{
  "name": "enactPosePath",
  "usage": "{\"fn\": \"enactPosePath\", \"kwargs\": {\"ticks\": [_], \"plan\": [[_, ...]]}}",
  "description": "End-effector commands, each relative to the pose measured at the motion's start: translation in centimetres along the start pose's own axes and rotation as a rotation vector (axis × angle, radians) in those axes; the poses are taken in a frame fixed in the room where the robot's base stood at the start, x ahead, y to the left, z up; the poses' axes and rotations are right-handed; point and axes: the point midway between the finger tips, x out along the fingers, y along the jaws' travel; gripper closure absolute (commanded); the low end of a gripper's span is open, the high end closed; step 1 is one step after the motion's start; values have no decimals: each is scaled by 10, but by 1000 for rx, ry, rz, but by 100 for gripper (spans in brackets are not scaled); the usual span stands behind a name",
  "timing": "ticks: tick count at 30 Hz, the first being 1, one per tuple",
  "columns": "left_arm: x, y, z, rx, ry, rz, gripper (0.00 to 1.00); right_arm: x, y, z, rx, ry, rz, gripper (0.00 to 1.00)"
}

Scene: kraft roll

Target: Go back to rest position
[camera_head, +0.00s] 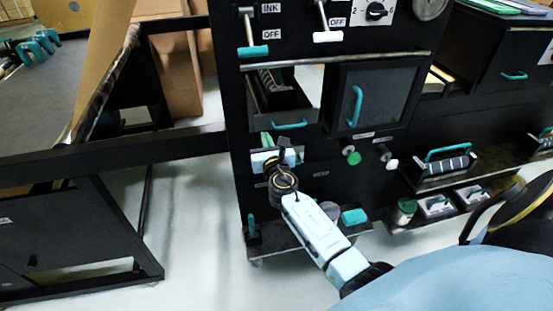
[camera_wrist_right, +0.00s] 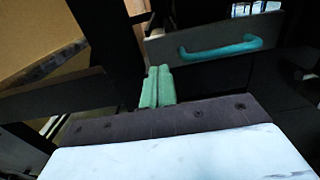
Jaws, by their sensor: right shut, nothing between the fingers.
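My right arm comes in from the lower right in the head view and reaches up to the black panel. My right gripper (camera_head: 267,139) is in front of the panel, just below an open drawer. In the right wrist view its two pale green fingers (camera_wrist_right: 157,88) are together with nothing between them. My left gripper is in neither view.
The drawer (camera_head: 279,101) has a teal handle (camera_head: 290,125), which also shows in the right wrist view (camera_wrist_right: 220,47), close beyond the fingers. A cabinet door (camera_head: 382,97) is to its right. A lower shelf (camera_head: 310,240) holds a teal item (camera_head: 354,216). Open floor (camera_head: 200,230) lies left.

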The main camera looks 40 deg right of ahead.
Motion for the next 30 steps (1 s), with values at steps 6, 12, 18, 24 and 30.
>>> {"fn": "enactPosePath", "kwargs": {"ticks": [6, 12, 18, 24, 30], "plan": [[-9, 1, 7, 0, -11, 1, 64, -51, 0, -2, 1, 5, 2, 100], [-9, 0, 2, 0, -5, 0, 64, -81, 1, -3, 1, 5, 2, 100], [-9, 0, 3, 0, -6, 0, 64, -91, 1, -2, 0, 4, 3, 100], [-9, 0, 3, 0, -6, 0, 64, -93, 2, -9, 19, 19, 6, 100], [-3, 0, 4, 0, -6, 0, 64, -115, 7, -97, 300, 223, 8, 100]]}}
